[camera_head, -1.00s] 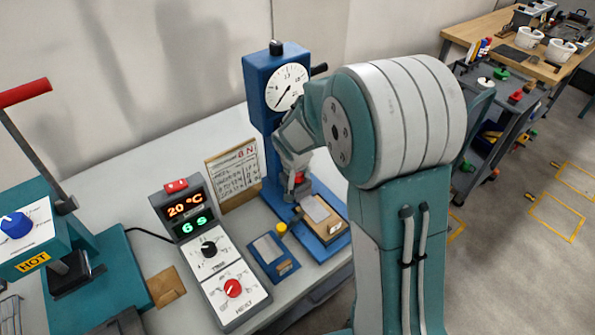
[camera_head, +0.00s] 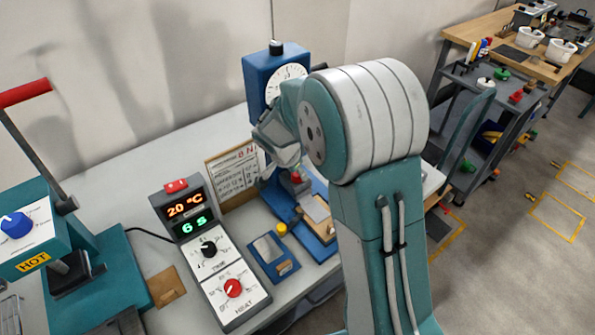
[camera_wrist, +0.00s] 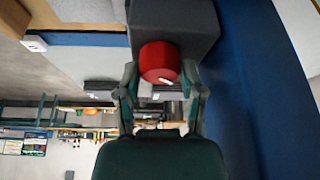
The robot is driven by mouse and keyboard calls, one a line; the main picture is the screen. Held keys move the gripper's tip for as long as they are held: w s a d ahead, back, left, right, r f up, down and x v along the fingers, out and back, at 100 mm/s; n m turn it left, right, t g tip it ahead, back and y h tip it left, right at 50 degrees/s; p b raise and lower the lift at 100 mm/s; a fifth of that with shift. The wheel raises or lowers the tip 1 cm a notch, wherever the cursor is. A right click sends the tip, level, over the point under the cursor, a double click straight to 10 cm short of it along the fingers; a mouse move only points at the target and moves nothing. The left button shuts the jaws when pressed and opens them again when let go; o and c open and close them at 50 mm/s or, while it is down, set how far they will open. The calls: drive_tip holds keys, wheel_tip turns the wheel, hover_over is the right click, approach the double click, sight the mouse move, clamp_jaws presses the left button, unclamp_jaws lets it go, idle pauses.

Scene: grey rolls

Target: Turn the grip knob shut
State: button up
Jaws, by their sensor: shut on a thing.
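The grip knob (camera_wrist: 160,62) is a red cylinder with a small white mark, on a dark grey block (camera_wrist: 190,22). In the wrist view my gripper (camera_wrist: 160,72) has one finger on each side of the knob and is shut on it. In the head view a bit of the red knob (camera_head: 297,178) shows low on the blue test stand (camera_head: 257,78), below my wrist. The stand's round white dial (camera_head: 287,80) is partly hidden by my arm. The knob's angle is hard to read.
A controller box (camera_head: 211,252) showing 20 °C and 6 s stands left of the stand. A small blue block with a yellow knob (camera_head: 281,228) and a card sign (camera_head: 236,176) are close by. A teal press (camera_head: 95,270) with a red-handled lever is at far left.

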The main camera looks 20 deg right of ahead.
drive_tip(key=shift+s+a+f, duration=0.1)
idle(0.4)
drive_tip(key=o, duration=1.2)
drive_tip(key=shift+c, duration=0.2)
drive_tip(key=shift+a, duration=0.1)
drive_tip(key=v, duration=0.7)
drive_tip(key=shift+a+r, duration=0.15)
drive_tip(key=shift+r, duration=0.05)
